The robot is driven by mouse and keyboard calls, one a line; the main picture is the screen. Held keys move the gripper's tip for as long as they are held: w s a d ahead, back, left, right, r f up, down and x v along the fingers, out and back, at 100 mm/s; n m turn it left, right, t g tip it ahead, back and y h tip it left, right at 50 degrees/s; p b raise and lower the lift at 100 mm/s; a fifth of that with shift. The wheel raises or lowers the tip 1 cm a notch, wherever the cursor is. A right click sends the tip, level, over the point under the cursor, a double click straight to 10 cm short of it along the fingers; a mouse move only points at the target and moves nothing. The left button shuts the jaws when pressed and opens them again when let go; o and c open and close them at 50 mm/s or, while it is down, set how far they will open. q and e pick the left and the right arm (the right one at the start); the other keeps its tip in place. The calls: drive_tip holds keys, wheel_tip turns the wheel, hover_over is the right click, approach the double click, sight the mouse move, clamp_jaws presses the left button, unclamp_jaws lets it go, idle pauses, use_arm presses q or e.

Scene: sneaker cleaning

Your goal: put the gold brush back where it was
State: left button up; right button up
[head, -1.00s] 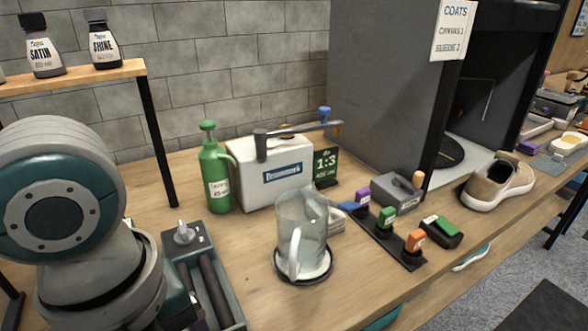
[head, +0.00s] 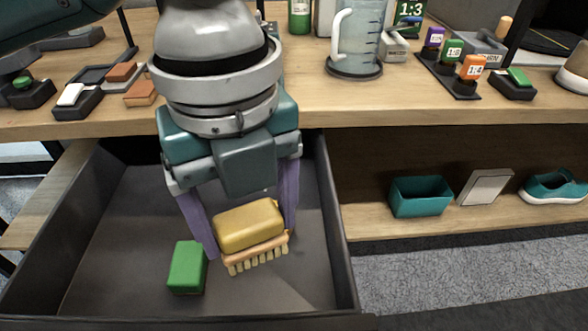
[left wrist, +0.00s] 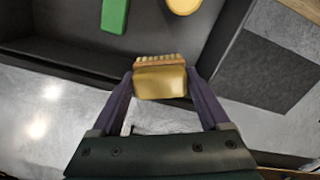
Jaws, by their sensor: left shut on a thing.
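My left gripper (head: 245,225) points down with its purple fingers on either side of the gold brush (head: 249,225). It is shut on the brush, whose pale bristles face down and toward the front. The brush is over the open dark drawer (head: 120,225); how high above its floor I cannot tell. In the left wrist view the brush (left wrist: 160,78) sits between the fingertips. A green block-like thing (head: 187,267) lies in the drawer, left of the brush. A yellow rounded thing (left wrist: 184,4) shows in the drawer only in the left wrist view. My right gripper is not in view.
The wooden worktop (head: 310,113) runs behind the drawer, with small brushes on dark holders (head: 78,102) at left and a clear jug (head: 358,40) at right. A teal bin (head: 420,196) and a teal shoe (head: 553,188) stand on the lower shelf. The drawer's left floor is clear.

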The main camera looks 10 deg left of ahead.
use_arm(q)
wheel_tip(320, 180, down, 8)
drive_tip(key=shift+f+b, duration=0.15)
drive_tip(key=shift+b, duration=0.85)
drive_tip(key=shift+f+b, duration=0.7)
drive_tip(key=shift+f, duration=1.3)
